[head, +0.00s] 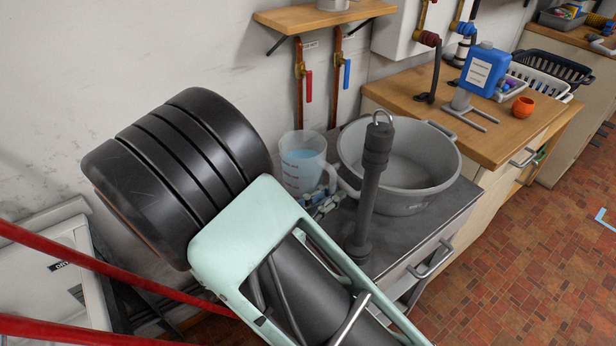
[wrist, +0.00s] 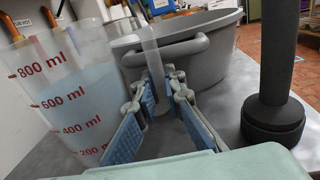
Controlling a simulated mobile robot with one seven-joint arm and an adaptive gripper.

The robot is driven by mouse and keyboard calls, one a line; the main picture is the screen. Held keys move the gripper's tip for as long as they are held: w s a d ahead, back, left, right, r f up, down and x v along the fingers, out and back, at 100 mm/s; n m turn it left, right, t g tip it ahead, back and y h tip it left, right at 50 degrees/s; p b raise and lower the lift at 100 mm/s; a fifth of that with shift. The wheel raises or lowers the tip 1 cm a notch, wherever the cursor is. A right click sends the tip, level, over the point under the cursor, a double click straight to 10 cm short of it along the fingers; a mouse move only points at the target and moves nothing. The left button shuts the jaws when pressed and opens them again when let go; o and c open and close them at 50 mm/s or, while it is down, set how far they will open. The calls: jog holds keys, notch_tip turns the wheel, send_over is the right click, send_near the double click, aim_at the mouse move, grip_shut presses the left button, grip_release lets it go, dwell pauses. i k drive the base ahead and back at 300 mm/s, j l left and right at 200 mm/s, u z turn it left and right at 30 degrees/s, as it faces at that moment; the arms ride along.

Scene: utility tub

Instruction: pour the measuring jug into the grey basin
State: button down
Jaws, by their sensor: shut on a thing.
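The measuring jug (head: 302,160), clear with red markings, stands upright on the dark grey counter, left of the basin. It holds pale blue liquid, reaching a little above the 600 ml mark in the wrist view (wrist: 70,105). The round grey basin (head: 398,201) has side handles; its near wall and one handle show behind my fingers in the wrist view (wrist: 215,28). My gripper (head: 328,197) is low on the jug's right side. Its blue-padded fingers (wrist: 158,92) are shut on the jug's clear handle. My arm hides the jug's base in the head view.
A tall dark grey post-like object (head: 371,185) with a ring on top stands before the basin, right of my gripper. A wooden shelf (head: 325,14) is above the jug.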

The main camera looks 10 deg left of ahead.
aim_at(425, 162)
jog(key=k+l+u, duration=0.1)
jog(key=k, duration=0.35)
jog(key=k+l+u, duration=0.1)
jog(key=k+l, duration=0.15)
jog(key=k, duration=0.15)
